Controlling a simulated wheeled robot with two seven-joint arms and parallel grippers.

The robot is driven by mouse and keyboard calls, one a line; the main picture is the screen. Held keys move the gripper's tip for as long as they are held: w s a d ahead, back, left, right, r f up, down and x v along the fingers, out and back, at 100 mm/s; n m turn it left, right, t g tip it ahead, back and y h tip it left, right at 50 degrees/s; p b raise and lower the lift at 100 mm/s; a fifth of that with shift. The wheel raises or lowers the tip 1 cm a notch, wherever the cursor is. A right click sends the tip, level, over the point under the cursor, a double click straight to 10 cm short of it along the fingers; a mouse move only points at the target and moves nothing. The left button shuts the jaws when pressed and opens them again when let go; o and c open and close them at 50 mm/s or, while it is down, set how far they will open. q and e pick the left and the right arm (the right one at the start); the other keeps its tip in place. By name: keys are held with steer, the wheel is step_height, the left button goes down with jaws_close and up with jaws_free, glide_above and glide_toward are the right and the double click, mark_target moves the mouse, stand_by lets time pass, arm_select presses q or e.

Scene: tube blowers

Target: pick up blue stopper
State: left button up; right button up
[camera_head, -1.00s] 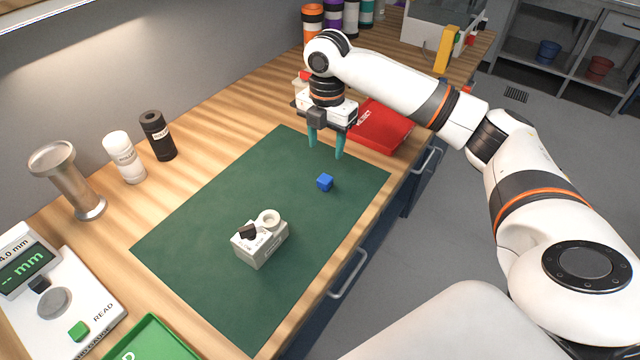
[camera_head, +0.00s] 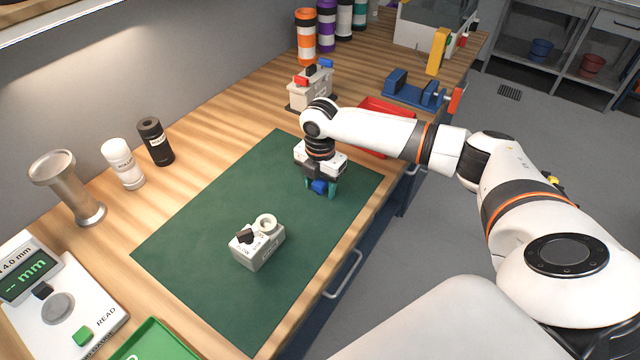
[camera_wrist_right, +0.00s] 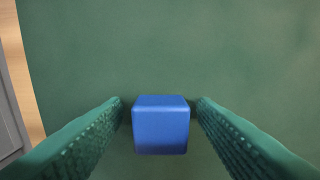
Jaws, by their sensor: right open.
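The blue stopper (camera_head: 319,186) is a small blue cube on the green mat (camera_head: 210,215). In the right wrist view the blue stopper (camera_wrist_right: 160,125) sits between the two green fingers, with a gap on each side. My right gripper (camera_head: 320,190) is open and reaches down around the stopper; in the wrist view its fingers (camera_wrist_right: 160,115) stand apart on either side of it. My left gripper is not in view.
A small grey-white block device (camera_head: 258,248) with a ring and a dark knob stands on the mat. A red tray (camera_head: 372,150) lies behind my right arm. White (camera_head: 122,164) and black (camera_head: 155,141) bottles stand at left. The mat between is clear.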

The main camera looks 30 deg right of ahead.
steer(key=shift+c, duration=0.5)
steer(key=c, duration=0.9)
steer(key=shift+r, duration=0.1)
steer(key=shift+c, duration=0.2)
